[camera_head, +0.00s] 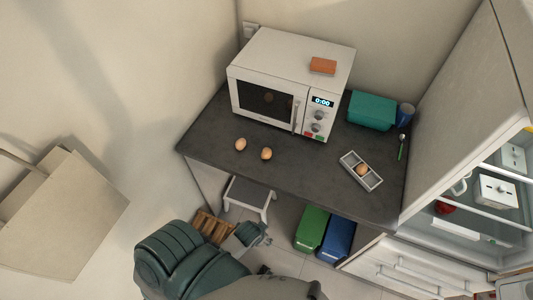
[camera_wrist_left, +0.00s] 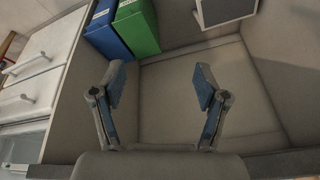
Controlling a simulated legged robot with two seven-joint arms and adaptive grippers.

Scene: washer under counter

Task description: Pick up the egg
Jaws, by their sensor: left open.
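Two brown eggs lie loose on the dark counter in the head view, a left egg (camera_head: 240,144) and a right egg (camera_head: 266,154), in front of the microwave. Another egg (camera_head: 361,170) sits in a small grey tray (camera_head: 348,158) on the right part of the counter. My left gripper (camera_head: 262,232) is low in front of the counter, below its top and apart from all the eggs. In the left wrist view my left gripper (camera_wrist_left: 160,88) is open, with nothing between its fingers. No egg shows in that view. My right gripper is not in view.
A white microwave (camera_head: 290,82) with an orange block (camera_head: 323,65) on top stands at the back. A teal box (camera_head: 371,110) and blue cup (camera_head: 404,114) are right of it. A step stool (camera_head: 248,193), green bin (camera_head: 311,228) and blue bin (camera_head: 338,238) stand below the counter (camera_head: 310,163).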

